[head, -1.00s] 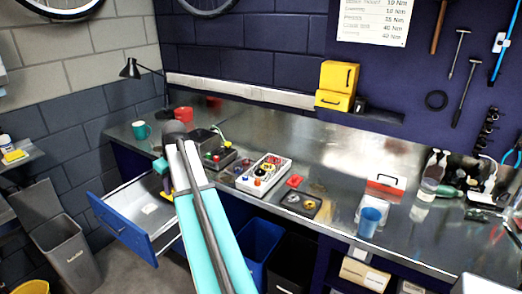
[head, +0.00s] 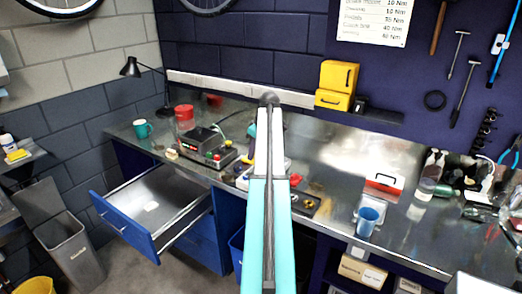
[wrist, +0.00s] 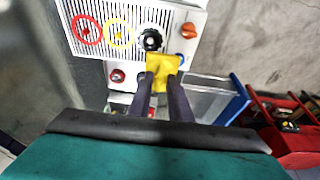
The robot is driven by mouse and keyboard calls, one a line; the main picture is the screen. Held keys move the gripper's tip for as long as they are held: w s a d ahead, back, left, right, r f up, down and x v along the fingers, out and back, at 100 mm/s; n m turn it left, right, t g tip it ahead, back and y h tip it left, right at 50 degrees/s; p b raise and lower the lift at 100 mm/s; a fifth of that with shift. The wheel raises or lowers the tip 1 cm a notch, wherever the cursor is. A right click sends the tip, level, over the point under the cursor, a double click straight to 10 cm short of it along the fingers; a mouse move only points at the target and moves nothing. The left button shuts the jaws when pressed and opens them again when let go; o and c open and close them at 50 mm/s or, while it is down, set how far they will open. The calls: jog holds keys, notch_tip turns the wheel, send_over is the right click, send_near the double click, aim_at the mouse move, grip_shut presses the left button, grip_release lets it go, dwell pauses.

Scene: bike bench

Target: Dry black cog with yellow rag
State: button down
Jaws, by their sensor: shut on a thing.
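My gripper (wrist: 161,88) is shut on the yellow rag (wrist: 163,68), which hangs out between and past its fingertips in the wrist view. The black cog (wrist: 151,39) sits on a pale panel (wrist: 195,18), just beyond the rag's far edge. The rag appears close to the cog; I cannot tell whether they touch. In the head view my arm covers the gripper, the cog and much of the panel (head: 243,180).
The panel also bears a red ring (wrist: 87,30), a yellow ring (wrist: 118,34), a red-orange knob (wrist: 188,30) and other knobs. An open blue drawer (head: 122,226) juts out left. A dark control box (head: 208,150) and blue cup (head: 368,218) stand on the bench.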

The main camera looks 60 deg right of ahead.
jog(key=s+d, duration=0.2)
jog(key=shift+s+d+r, duration=0.15)
jog(key=shift+s+d, duration=0.05)
jog(key=shift+d, duration=0.1)
jog(key=shift+f+b, duration=1.05)
jog(key=shift+f, duration=1.35)
jog(key=shift+f, duration=0.6)
dwell(0.9)
jog(key=shift+w, duration=0.15)
jog(key=shift+w, duration=0.8)
dwell(0.3)
jog(key=shift+s, duration=0.15)
